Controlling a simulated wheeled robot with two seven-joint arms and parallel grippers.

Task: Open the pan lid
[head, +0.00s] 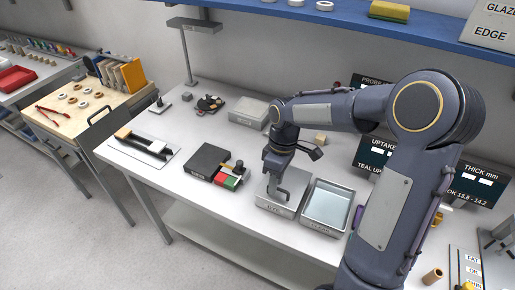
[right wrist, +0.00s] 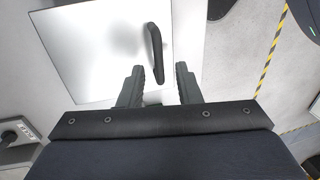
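The pan (head: 275,207) is a grey metal box near the front edge of the bench, with its flat lid (head: 266,190) on it. In the right wrist view the lid (right wrist: 95,50) is a pale square plate with a dark upright bar handle (right wrist: 155,50). My right gripper (head: 280,190) reaches down over the lid. In the right wrist view its two fingers (right wrist: 159,75) are apart, with the handle just beyond the tips and roughly in line with the gap. Nothing shows between the fingers. My left gripper is not in view.
An open tray (head: 344,226) of pale liquid stands close to the right of the pan. A black box (head: 208,160) with coloured blocks lies to the left. A grey box (head: 248,112) stands behind. Signs (head: 376,152) line the back right. Bench space left of the pan is partly clear.

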